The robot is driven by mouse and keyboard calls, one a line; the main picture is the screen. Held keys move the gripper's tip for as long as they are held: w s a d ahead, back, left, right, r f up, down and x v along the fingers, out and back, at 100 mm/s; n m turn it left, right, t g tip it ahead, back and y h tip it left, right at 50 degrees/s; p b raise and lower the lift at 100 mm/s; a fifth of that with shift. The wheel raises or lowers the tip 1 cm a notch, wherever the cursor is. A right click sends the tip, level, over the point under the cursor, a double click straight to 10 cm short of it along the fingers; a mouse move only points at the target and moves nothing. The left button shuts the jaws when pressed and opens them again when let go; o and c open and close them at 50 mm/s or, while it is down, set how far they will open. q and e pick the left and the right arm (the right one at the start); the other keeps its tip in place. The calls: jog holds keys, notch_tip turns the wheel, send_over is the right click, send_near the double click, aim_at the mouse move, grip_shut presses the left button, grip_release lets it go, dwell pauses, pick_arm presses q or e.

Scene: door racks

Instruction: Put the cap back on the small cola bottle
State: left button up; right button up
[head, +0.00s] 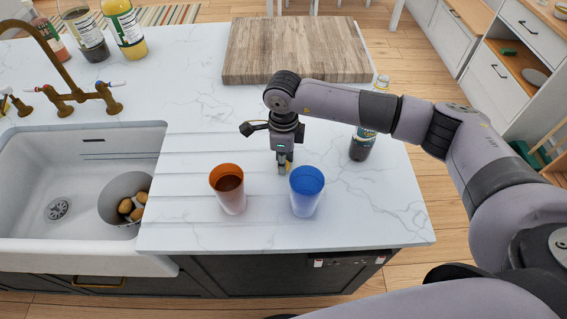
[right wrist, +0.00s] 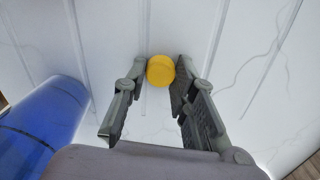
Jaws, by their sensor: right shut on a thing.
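My right gripper (head: 284,166) is shut on a yellow cap (right wrist: 161,71), low over the counter, between and a little behind the two cups. In the right wrist view the cap sits between the fingertips of my gripper (right wrist: 160,80). The small cola bottle (head: 360,150) stands upright on the counter to the right of the gripper. My right arm crosses in front of its middle, and its neck shows above the arm. My left gripper is in neither view.
An orange cup (head: 229,190) with dark liquid and a blue cup (head: 307,190) stand near the front. The blue cup also shows in the right wrist view (right wrist: 40,125). A cutting board (head: 295,45) lies behind. A sink (head: 50,160) is at left, with larger bottles beyond.

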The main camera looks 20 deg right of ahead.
jog(key=shift+r, duration=0.15)
jog(key=shift+r+b, duration=0.3)
jog(key=shift+r, duration=0.3)
notch_tip(320, 180, up, 19)
jog(key=b, duration=0.4)
jog(key=shift+f+b, duration=0.2)
jog(key=shift+b, duration=0.1)
